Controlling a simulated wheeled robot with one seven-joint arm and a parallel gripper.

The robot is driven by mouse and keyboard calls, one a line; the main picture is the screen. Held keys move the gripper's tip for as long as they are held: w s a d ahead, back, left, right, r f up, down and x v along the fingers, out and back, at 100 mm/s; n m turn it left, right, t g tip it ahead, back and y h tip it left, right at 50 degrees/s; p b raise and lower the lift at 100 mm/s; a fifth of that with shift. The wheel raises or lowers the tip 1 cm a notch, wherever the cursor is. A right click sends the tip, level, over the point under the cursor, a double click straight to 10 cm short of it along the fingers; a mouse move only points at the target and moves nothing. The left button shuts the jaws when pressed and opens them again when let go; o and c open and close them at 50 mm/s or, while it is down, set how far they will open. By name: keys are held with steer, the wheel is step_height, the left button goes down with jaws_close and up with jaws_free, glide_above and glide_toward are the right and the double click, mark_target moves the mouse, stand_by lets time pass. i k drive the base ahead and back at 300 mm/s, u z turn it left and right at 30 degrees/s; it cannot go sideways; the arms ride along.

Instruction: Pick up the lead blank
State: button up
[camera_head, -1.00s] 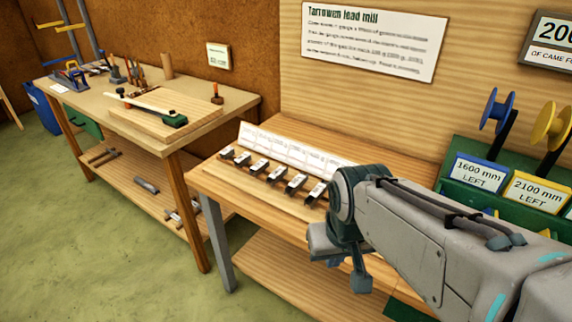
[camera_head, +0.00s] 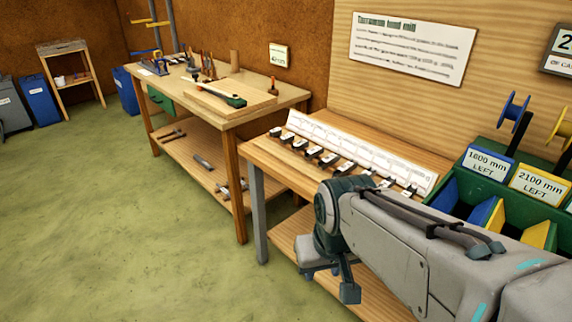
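I cannot pick out a lead blank for certain in the head view. A row of small dark pieces with white tags (camera_head: 329,160) lies along the near bench (camera_head: 275,165), in front of a long white label strip (camera_head: 365,153). My arm reaches in from the lower right, and its end hangs low beside the bench's front. My gripper (camera_head: 332,280) seems to be the dark teal and grey parts there. Its fingers are too unclear to tell open from shut, and nothing shows held in it. My arm hides part of the bench's right side.
Green, blue and yellow bins (camera_head: 480,205) with spools stand at the right. A second workbench (camera_head: 262,88) holds a wooden board (camera_head: 205,98), a green-handled tool and hand tools. A stool (camera_head: 70,75) and blue bins stand far left. The green floor at left is clear.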

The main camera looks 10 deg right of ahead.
mark_target(329, 160)
steer(key=u, duration=0.2)
steer(key=k, duration=0.55)
steer(key=u, duration=0.8)
steer(key=i, duration=1.45)
steer(key=z, duration=0.75)
steer(key=i, duration=0.9)
steer(key=z, duration=1.25)
steer(key=i, duration=0.45)
steer(key=z, duration=0.4)
